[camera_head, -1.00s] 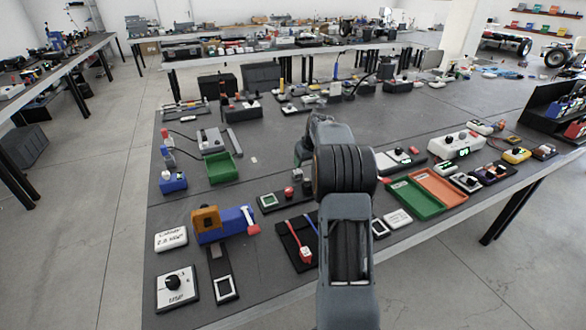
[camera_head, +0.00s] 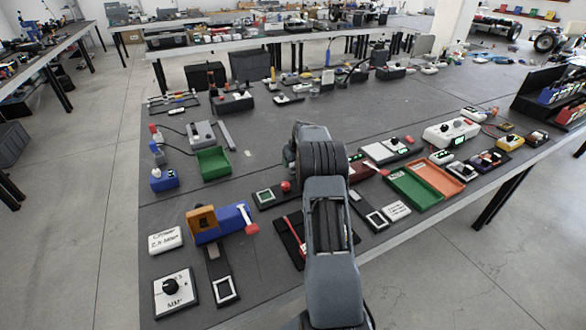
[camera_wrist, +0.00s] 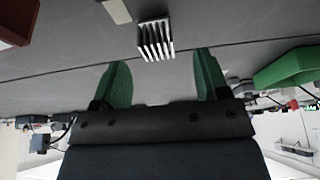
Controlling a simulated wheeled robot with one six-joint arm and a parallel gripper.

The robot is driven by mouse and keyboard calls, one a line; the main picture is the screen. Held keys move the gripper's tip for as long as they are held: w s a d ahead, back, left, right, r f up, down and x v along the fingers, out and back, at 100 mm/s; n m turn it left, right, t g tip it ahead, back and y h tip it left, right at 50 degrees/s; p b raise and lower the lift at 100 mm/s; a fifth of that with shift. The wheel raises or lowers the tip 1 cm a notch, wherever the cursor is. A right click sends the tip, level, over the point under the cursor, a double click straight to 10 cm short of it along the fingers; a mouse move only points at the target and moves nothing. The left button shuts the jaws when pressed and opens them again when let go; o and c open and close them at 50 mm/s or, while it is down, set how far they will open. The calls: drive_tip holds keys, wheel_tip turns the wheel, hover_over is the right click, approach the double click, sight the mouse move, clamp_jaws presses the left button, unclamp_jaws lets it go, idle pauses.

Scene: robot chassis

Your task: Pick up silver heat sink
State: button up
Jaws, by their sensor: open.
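The silver heat sink (camera_wrist: 155,38), a small finned block, sits on the dark table top in the wrist view, just beyond the fingertips and roughly in line with the space between them. My gripper (camera_wrist: 162,80) has two green fingers spread apart with nothing between them, and they do not touch the heat sink. In the head view my arm blocks the view of the gripper, and I cannot make out the heat sink there.
A green tray (camera_head: 214,164) lies left of my arm, and green (camera_head: 416,190) and orange (camera_head: 440,176) trays lie right. A blue-and-orange device (camera_head: 222,222) stands nearer at left. A red part (camera_wrist: 14,22) shows in the wrist view's corner.

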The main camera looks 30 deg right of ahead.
sight(292, 164)
drive_tip(key=shift+p+x, duration=0.3)
drive_tip(key=shift+x, duration=2)
drive_tip(key=shift+d, duration=0.15)
drive_tip(key=c, duration=1)
drive_tip(key=shift+r, duration=0.1)
drive_tip(key=shift+r, duration=0.55)
drive_tip(key=s+r+b, duration=0.1)
drive_tip(key=s+r, duration=0.3)
drive_tip(key=s+d+r+b, duration=0.1)
drive_tip(key=s+r, duration=0.2)
drive_tip(key=s, duration=0.2)
drive_tip(key=s+r+b, duration=0.1)
drive_tip(key=s+r, duration=0.3)
drive_tip(key=s, duration=0.1)
drive_tip(key=shift+d+r, duration=0.35)
drive_tip(key=shift+d, duration=0.05)
